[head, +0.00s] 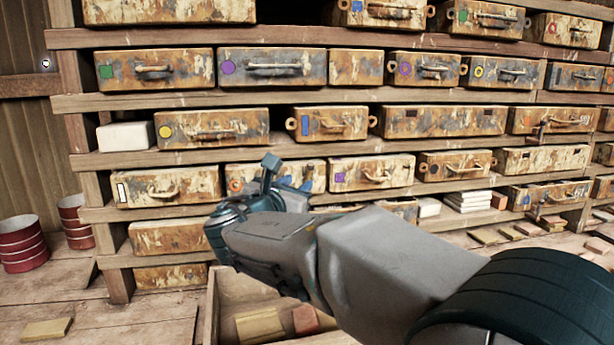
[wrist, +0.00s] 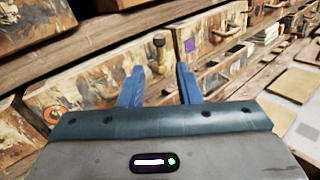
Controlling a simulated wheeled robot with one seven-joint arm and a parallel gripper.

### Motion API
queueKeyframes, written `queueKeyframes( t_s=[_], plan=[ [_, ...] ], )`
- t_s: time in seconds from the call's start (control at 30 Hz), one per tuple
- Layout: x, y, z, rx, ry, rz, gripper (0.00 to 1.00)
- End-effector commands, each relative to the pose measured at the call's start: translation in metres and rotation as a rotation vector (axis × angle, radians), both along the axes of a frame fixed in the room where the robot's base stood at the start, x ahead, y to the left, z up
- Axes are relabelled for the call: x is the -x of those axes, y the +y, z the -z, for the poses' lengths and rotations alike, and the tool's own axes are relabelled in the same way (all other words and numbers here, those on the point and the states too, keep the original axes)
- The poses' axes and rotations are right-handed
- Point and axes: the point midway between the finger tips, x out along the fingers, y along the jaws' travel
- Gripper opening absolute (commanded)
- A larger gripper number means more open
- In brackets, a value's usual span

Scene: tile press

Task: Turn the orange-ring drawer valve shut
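The orange-ring drawer (head: 258,169) is in the shelf's fourth row, partly hidden behind my arm. It is rusty and patchy, with its orange ring mark (head: 235,185) at the left end. In the wrist view its front (wrist: 85,82) runs diagonally, with the ring at the lower left. A dark valve with a round knob (wrist: 159,41) stands at the drawer's right end. My gripper (wrist: 157,72) is open, its blue fingers apart on either side of the valve's line of view. Whether they touch the valve cannot be told. In the head view the fingers (head: 298,184) are at the drawer's right part.
The purple-square drawer (head: 371,170) is just to the right, with a protruding handle. Wooden shelf boards (head: 180,148) run above and below the row. An open wooden crate (head: 235,293) with tiles is below my arm. Red cans (head: 23,244) stand at the left.

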Motion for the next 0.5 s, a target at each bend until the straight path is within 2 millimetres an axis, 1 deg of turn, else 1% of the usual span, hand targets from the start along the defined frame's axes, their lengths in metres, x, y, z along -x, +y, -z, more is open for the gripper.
queueKeyframes(
  t_s=[0.03, 0.2, 0.33, 0.5],
  plan=[
    [-0.011, -0.004, -0.001, 0.001, 0.001, 0.003, 0.31],
    [-0.039, -0.013, 0.000, 0.001, 0.001, 0.002, 0.31],
    [-0.052, -0.017, 0.000, 0.000, 0.000, 0.001, 0.31],
    [-0.058, -0.019, 0.000, -0.002, 0.000, -0.001, 0.31]
  ],
)
